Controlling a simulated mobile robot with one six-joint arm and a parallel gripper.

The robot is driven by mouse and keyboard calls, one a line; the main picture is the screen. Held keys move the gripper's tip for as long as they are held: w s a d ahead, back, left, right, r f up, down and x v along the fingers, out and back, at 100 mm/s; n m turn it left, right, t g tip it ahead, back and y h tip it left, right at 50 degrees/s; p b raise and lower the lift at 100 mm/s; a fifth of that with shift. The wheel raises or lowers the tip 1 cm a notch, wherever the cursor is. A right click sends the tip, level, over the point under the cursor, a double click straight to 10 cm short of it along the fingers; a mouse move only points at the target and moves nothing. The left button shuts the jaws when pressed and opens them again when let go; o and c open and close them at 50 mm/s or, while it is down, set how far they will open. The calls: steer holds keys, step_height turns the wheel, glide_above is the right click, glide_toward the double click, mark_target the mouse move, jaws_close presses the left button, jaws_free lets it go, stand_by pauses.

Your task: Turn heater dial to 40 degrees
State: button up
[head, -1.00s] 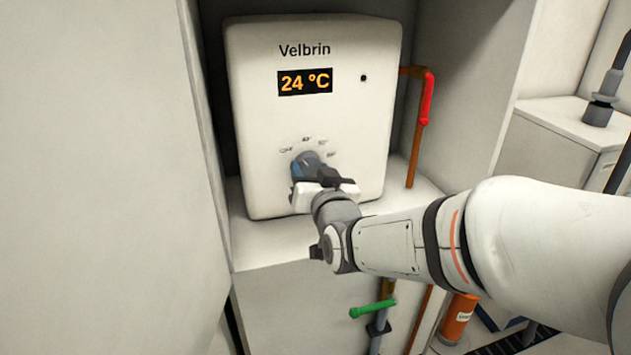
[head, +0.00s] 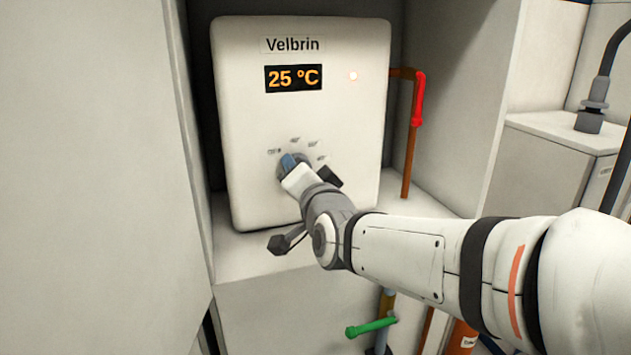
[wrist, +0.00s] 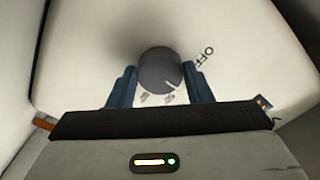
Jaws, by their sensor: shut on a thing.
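The white Velbrin heater (head: 350,130) stands in an alcove. Its display (head: 293,78) reads 25 °C and its small lamp (head: 353,76) is lit. The round dark grey dial (wrist: 158,66) has a white pointer line, which in the wrist view points down and slightly right towards a small scale mark (wrist: 170,98); I cannot read that mark. The OFF mark (wrist: 206,58) is to the dial's right there. My gripper (wrist: 160,76) is shut on the dial, one blue finger on each side. In the head view, my gripper (head: 291,163) hides most of the dial.
A red-handled valve (head: 419,98) on a copper pipe is right of the heater. A green handle (head: 370,328) is below the shelf (head: 240,255). Alcove walls stand close on both sides. A grey box (head: 560,150) is farther right.

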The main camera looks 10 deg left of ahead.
steer(key=shift+w+r, duration=0.1)
steer(key=shift+r, duration=0.05)
steer(key=o, duration=0.6)
steer(key=shift+c, duration=0.2)
steer(key=o, duration=0.4)
steer(key=p+v, duration=0.2)
steer(key=v, duration=0.5)
steer(key=shift+s+d, duration=0.2)
steer(key=shift+s, duration=0.15)
